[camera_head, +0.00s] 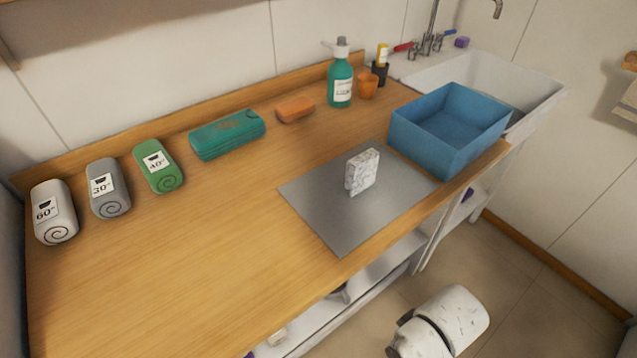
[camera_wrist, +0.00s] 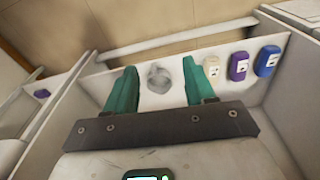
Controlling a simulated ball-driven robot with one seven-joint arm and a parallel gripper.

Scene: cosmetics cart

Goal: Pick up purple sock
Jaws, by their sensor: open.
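In the wrist view, a purple rolled sock (camera_wrist: 239,66) with a white label lies on a white shelf, between a cream roll (camera_wrist: 212,68) and a blue roll (camera_wrist: 267,60). My gripper (camera_wrist: 160,68) has its teal fingers spread wide, with nothing held. The purple roll is to the right of the right finger, apart from it. A grey rounded thing (camera_wrist: 159,79) shows between the fingers, beyond their tips; I cannot tell what it is. In the head view, the gripper is out of sight and the labelled purple roll cannot be made out.
The wooden counter (camera_head: 190,265) and lower shelf (camera_head: 375,275) have edges close to my arm. A blue bin (camera_head: 425,148) and grey mat (camera_head: 330,220) lie above. A separate purple thing (camera_wrist: 41,93) shows at the wrist view's left. The floor (camera_head: 540,290) at right is clear.

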